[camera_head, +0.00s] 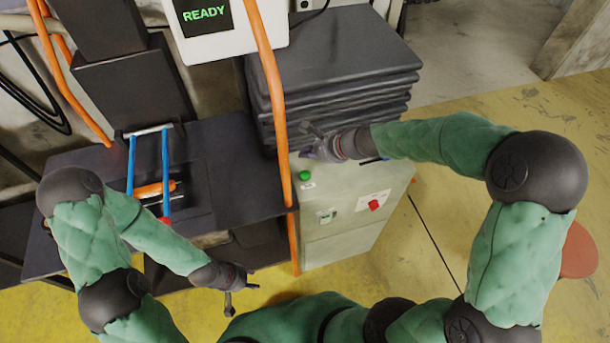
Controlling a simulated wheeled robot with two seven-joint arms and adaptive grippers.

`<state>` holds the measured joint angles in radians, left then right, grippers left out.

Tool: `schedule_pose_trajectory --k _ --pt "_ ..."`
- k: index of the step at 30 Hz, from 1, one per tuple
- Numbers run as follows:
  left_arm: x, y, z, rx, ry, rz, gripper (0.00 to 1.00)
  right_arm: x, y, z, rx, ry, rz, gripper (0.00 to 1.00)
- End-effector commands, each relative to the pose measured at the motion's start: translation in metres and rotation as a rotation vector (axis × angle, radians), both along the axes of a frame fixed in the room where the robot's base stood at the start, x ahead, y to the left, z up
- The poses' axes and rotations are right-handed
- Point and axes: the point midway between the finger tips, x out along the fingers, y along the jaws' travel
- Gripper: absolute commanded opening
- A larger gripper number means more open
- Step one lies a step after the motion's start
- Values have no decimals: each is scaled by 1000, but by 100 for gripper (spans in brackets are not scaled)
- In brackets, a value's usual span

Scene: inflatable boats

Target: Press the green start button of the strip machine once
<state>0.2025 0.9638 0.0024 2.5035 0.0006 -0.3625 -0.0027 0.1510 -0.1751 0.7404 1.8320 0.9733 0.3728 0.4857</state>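The green start button (304,175) sits on the pale top of the strip machine's cabinet (345,243), near its left edge, with a small label below it. A display (208,17) above reads READY in green. My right gripper (305,141) is just beyond the button in the picture, apart from it in the image; its height above the cabinet is hard to judge. Its two fingers look spread, with nothing seen between them. My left gripper (240,297) hangs low in front of the machine table, fingers spread and empty, away from the button.
A red button or knob (374,205) is on the cabinet's front. An orange pole (270,80) rises just left of the green button. A dark stack (335,75) stands behind it. Blue rails (131,165) cross the dark table at left. Yellow floor at right is open.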

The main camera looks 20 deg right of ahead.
Motion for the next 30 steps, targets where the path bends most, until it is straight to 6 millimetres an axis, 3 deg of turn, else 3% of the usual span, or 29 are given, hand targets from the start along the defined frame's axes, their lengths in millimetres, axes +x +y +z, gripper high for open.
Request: schedule_pose_trajectory --k 16,30 --pt "0 0 -62 0 0 0 40 0 0 -68 0 0 0 0" --pt "0 0 -70 0 0 0 40 0 0 -76 0 0 0 0"
